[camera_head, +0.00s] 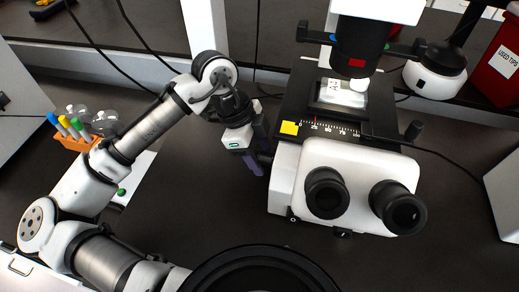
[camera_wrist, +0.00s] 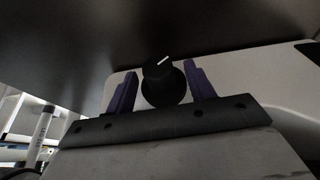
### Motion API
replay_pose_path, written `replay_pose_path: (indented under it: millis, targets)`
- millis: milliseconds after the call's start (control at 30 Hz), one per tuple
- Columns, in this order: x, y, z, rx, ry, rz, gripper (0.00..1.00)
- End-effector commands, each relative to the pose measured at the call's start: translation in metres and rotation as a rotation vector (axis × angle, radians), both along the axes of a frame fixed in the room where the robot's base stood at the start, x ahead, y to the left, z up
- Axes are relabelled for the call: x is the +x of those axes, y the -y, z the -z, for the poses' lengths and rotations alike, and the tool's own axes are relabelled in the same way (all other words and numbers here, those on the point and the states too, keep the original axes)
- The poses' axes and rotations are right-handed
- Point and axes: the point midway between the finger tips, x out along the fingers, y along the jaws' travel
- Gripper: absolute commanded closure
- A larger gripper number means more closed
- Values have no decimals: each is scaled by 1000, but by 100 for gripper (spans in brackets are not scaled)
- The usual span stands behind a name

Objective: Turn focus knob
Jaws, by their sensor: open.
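The focus knob (camera_wrist: 163,82) is black and round with a white line on its top. It is on the side of the white microscope (camera_head: 345,165). In the wrist view it shows between the two purple fingers of my gripper (camera_wrist: 161,70). The fingers are apart, one on each side of the knob, and I cannot tell whether either touches it. In the head view my gripper (camera_head: 262,157) is at the left side of the microscope, and the knob is mostly hidden there by the fingers.
Two black eyepieces (camera_head: 326,193) face the front. The stage (camera_head: 306,120) is just behind and right of my gripper. An orange rack (camera_head: 78,138) with pens stands at the left. A red tips bin (camera_head: 503,62) is at the far right. Dark bench is clear in front of my gripper.

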Motion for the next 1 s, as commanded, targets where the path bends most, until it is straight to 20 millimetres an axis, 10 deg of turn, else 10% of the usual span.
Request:
replay_pose_path:
  millis: [233,600,1000]
  targets:
    - [0,0,1,0,0,0,46]
    - [0,0,0,0,-1,0,91]
    - [2,0,1,25,-95,1,91]
